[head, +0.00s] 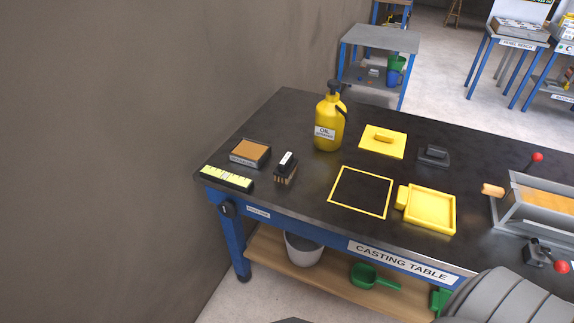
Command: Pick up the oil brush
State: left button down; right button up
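A small dark brush (286,172), which looks like the oil brush, stands on the black top of the casting table (285,212), near its front left. It has a black handle with a white label and brown bristles pointing down. Nothing touches it. Its label is too small to read. Neither of my grippers is in view; only a grey ribbed part, probably of my own arm, shows at the bottom right.
A yellow oil bottle (328,128) stands behind the brush. A shallow tan-topped box (250,153) and a yellow-green strip (227,179) lie left. A yellow square outline (361,191) and yellow tray (430,210) lie right. A wall bounds the left side.

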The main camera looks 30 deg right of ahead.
aim_at(286, 169)
jog(key=z, duration=0.05)
jog(key=k, duration=1)
jog(key=u, duration=0.05)
